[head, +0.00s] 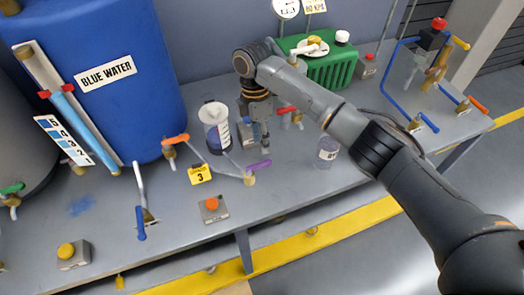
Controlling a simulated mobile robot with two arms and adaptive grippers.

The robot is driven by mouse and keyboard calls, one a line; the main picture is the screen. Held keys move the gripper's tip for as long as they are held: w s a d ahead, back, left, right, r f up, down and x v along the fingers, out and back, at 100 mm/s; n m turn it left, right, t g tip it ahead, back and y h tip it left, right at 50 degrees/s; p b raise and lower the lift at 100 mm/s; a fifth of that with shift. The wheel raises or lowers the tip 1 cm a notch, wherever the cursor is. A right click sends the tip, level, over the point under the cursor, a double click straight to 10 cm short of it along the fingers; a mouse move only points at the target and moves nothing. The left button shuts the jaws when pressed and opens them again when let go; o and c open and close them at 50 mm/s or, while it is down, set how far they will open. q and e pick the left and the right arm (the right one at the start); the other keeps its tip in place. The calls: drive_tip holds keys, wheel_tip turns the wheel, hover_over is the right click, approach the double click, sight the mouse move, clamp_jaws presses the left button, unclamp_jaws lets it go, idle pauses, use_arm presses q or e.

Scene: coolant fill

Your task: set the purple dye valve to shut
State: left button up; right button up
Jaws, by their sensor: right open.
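The purple valve handle (259,165) sits on a small brass valve body (249,178) near the middle of the bench. A thin grey pipe joins the valve at its left. The handle slants up to the right. My right gripper (257,142) points down just above and behind the purple handle, apart from it as far as I can tell. It is open, with nothing seen between its fingers. My left gripper is out of view.
A clear jug (216,128) with dark blue liquid stands left of my gripper. An orange-handled valve (175,139), a yellow "3" tag (199,174) and an orange button box (213,208) are near. A clear labelled jar (327,152) stands at right, under my arm.

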drive_tip(key=r, duration=0.3)
drive_tip(key=w+r, duration=0.1)
drive_tip(key=r, duration=0.1)
drive_tip(key=shift+a, duration=0.15)
drive_tip(key=shift+s+f, duration=0.15)
